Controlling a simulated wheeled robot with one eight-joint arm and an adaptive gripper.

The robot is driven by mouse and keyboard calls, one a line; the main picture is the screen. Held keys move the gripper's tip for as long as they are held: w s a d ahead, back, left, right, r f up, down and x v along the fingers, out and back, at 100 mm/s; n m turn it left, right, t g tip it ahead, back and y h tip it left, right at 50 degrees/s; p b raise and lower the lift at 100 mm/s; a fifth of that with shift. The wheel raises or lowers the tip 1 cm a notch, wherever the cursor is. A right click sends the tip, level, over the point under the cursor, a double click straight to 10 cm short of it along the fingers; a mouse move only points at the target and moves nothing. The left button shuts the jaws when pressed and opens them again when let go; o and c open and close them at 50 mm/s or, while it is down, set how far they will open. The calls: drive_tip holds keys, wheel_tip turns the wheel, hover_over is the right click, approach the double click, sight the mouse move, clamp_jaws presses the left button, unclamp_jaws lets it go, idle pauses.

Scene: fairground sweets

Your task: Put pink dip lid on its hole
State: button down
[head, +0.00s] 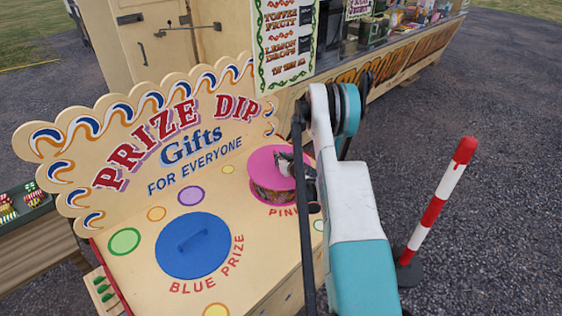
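The pink dip lid (262,165) is a flat pink disc on the right part of the prize dip board. My gripper (284,158) is at the lid's upper face and seems shut on its handle, which my fingers and arm hide. The lid seems to be held a little above its hole (270,193), whose dark, patterned inside shows below the lid's near edge. The lid covers the far part of the hole, and my arm hides the right side of both. The word "PINK" is painted in front of the hole, partly hidden.
The blue lid (192,246) with its bar handle lies on the board to the left. A tall scalloped "Prize Dip" sign (150,150) stands behind. A red-and-white post (437,200) stands at right. A stall counter with goods is at the back.

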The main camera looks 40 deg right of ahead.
drive_tip(key=shift+d+f, duration=0.25)
drive_tip(key=shift+f, duration=0.25)
wheel_tip(320, 180, down, 5)
drive_tip(key=shift+w+b, duration=0.1)
drive_tip(key=shift+b, duration=1.05)
drive_tip(key=shift+w+f, duration=0.15)
drive_tip(key=shift+f, duration=1.1)
drive_tip(key=shift+s+a, duration=0.2)
drive_tip(key=shift+s, duration=0.15)
drive_tip(key=c, duration=1.6)
unclamp_jaws()
drive_tip(key=shift+o, duration=0.2)
drive_tip(key=shift+f, duration=0.1)
